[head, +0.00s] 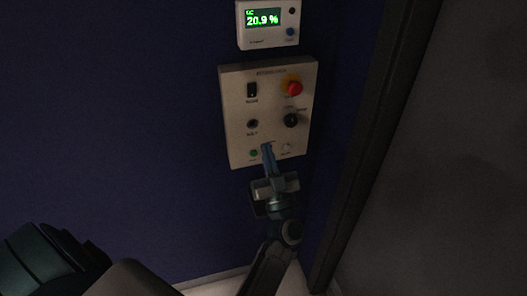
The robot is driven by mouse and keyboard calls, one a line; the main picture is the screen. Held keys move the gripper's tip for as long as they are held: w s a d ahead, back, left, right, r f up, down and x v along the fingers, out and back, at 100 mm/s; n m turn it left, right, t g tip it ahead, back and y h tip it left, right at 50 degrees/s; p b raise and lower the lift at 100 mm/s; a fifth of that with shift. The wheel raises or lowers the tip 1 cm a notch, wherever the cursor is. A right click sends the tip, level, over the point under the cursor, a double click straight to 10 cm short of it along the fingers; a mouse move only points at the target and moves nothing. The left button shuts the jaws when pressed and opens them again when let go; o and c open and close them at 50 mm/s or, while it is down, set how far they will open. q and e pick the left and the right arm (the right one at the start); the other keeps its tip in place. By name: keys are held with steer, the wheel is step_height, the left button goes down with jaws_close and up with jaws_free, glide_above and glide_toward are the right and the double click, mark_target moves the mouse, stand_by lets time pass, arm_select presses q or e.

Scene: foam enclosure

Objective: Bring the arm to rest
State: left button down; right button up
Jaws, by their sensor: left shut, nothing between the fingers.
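My left gripper (267,149) is shut and empty, its blue fingers pointing up at the lower edge of a beige control panel (235,110). The fingertips overlap the panel between a small green button (253,153) and a small pale button (287,147). I cannot tell whether they touch the panel. The fingers hide a small part of its lower middle. My left arm reaches up to it from the bottom of the view. My right gripper is not in view.
The panel has a black rocker switch (252,89), a red mushroom button (295,88), a black knob (291,120) and a dark round socket or button (253,124). A meter (268,22) above reads 20.9 %. The dark blue wall (120,110) is bare; a dark frame post (375,130) stands right.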

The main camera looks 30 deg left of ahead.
arm_select(q)
steer(key=w+d+f+m+t+h, duration=0.1)
steer(key=w+d+f+m+h, duration=0.15)
steer(key=f+m+h, duration=0.7)
steer(key=w+d+f+t+h, duration=0.1)
steer(key=d+f+t+h, duration=0.2)
steer(key=f, duration=1.3)
steer(key=s+f+m+g+h, duration=0.1)
steer(key=s+f+g+h, duration=0.3)
steer(key=f, duration=0.7)
steer(key=s+f+m+g+h, duration=0.1)
steer(key=s+f+g+h, duration=0.3)
steer(key=f, duration=0.8)
steer(key=s+a+f+g+y, duration=0.25)
steer(key=s+f+g, duration=0.35)
steer(key=s+f, duration=1.25)
steer(key=s+a+f+g, duration=0.2)
steer(key=s, duration=0.5)
steer(key=s+a+f+n+g, duration=0.1)
steer(key=s+a+g, duration=0.1)
steer(key=s, duration=0.6)
steer(key=s+a+f+g, duration=0.2)
steer(key=s, duration=0.5)
steer(key=shift+s+f+n+b, duration=0.3)
steer(key=shift+s+n+b, duration=0.05)
steer(key=shift+s+b, duration=0.1)
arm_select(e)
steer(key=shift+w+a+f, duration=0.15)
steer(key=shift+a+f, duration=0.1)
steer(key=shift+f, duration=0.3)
